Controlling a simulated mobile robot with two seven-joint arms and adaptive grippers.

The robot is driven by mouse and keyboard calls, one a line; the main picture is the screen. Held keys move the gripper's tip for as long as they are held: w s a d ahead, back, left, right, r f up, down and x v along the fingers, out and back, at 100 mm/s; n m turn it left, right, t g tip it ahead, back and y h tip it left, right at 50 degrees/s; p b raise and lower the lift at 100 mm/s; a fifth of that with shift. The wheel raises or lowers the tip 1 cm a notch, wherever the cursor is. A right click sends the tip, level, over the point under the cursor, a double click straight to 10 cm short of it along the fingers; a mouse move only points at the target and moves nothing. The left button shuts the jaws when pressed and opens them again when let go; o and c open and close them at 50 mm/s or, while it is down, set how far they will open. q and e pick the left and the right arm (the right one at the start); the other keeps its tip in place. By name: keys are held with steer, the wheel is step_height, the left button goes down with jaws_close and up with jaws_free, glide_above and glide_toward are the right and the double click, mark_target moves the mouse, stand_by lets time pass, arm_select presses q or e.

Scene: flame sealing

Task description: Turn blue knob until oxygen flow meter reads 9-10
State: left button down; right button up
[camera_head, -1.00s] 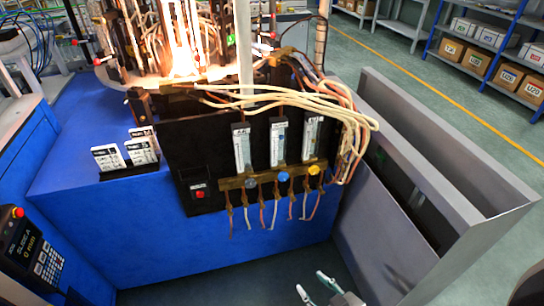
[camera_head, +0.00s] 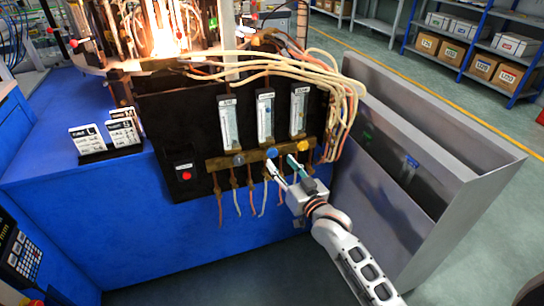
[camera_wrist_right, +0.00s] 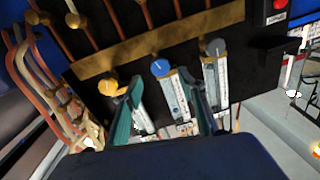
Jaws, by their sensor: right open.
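The blue knob (camera_head: 272,153) is the middle of three knobs on a brass bar at the front of the black panel. It also shows in the right wrist view (camera_wrist_right: 160,67). My right gripper (camera_head: 281,163) is open, its teal-lined fingers just in front of the blue knob. In the right wrist view the fingertips (camera_wrist_right: 162,76) stand on either side of the blue knob; contact cannot be told. The middle flow meter (camera_head: 265,116) stands above the blue knob; its reading is too small to read. My left gripper is out of view.
A grey knob (camera_head: 239,159) and a yellow knob (camera_wrist_right: 108,86) flank the blue one closely. Hoses hang below the bar. A bright flame (camera_head: 165,40) burns behind the panel. A grey metal bin (camera_head: 440,215) stands at the right.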

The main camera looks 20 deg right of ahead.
mark_target(273, 154)
steer(key=w, duration=0.3)
steer(key=w+b, duration=0.1)
steer(key=w, duration=0.1)
steer(key=shift+a+f, duration=0.25)
steer(key=shift+a, duration=0.1)
steer(key=shift+w+a+r, duration=0.15)
steer(key=shift+w, duration=0.7)
steer(key=c, duration=1.1)
